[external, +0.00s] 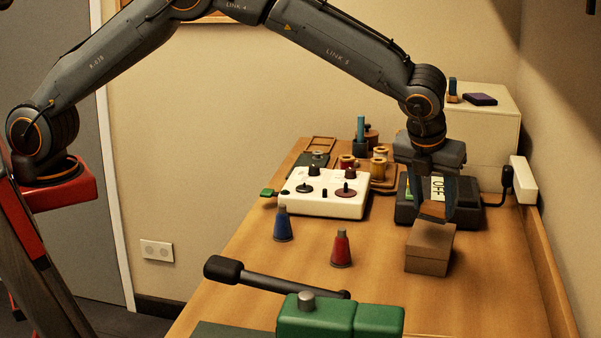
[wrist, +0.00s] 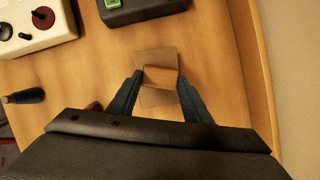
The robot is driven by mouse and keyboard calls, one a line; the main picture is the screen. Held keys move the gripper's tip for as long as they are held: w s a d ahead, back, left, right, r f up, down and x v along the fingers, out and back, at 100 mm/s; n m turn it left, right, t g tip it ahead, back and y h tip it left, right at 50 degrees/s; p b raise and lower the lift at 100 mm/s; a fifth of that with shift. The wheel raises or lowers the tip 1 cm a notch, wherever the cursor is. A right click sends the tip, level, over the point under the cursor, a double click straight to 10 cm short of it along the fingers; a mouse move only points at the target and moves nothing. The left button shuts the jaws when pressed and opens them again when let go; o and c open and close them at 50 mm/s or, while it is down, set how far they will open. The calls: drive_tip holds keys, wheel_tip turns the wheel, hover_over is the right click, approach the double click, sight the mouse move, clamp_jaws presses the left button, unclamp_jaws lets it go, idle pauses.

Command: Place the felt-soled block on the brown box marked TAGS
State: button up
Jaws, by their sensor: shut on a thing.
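My gripper (external: 434,207) points down over the right part of the table and is shut on a small wooden block (external: 432,211). The block also shows between the fingers (wrist: 160,78) in the wrist view. A brown box (external: 428,250) stands directly below the block, and its top shows around the block in the wrist view (wrist: 155,56). The block looks slightly tilted in the external view. Its felt sole and the TAGS marking cannot be made out.
A white control panel (external: 322,196), a blue cone (external: 282,226) and a red cone (external: 341,250) are to the left. A green machine with a black lever (external: 330,318) is in front. A wall borders the right.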

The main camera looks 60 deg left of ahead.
sight(432, 212)
drive_tip(key=shift+f+p, duration=0.45)
drive_tip(key=shift+f, duration=1.1)
drive_tip(key=shift+f, duration=0.2)
drive_tip(key=o, duration=1)
drive_tip(key=shift+o, duration=0.2)
